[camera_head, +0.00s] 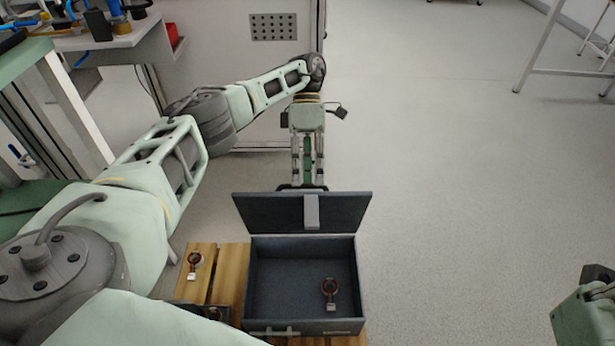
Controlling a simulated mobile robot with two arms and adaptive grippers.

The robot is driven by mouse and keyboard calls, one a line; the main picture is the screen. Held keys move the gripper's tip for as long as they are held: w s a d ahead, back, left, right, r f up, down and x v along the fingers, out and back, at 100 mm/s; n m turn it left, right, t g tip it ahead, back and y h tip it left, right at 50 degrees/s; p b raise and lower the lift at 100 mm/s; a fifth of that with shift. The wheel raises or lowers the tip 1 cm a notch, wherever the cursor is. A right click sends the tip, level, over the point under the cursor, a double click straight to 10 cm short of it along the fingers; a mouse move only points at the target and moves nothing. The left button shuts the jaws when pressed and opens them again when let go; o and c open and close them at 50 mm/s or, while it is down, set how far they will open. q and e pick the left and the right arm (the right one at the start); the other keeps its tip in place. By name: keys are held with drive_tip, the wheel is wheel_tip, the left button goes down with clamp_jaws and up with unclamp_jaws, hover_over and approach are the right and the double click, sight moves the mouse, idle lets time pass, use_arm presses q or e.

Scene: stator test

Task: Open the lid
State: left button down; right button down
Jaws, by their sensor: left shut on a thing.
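The dark grey box (349,325) stands on wooden slats, its inside facing up. Its lid (270,213) is raised at the far side and stands up, leaning slightly back, with a light grey strip (311,212) at its middle. My left gripper (302,187) points down at the lid's top edge and is shut on the lid; its fingertips are partly hidden behind the edge. Inside the box, a ring-shaped stator (330,288) with a pale connector lies to the right. Part of my right arm (585,312) shows at the lower right; its jaws cannot be made out.
Another stator (194,262) lies on the wooden slats (230,275) left of the box. A workbench (110,38) with tools stands at the upper left. The floor to the right is clear.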

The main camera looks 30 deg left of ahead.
use_arm(q)
drive_tip(key=shift+f, duration=1.25)
drive_tip(key=c, duration=1.8)
unclamp_jaws()
drive_tip(key=shift+w+a+f, duration=0.1)
drive_tip(key=shift+f, duration=0.1)
drive_tip(key=shift+r, duration=0.1)
drive_tip(key=shift+c, duration=0.2)
wheel_tip(320, 180, up, 11)
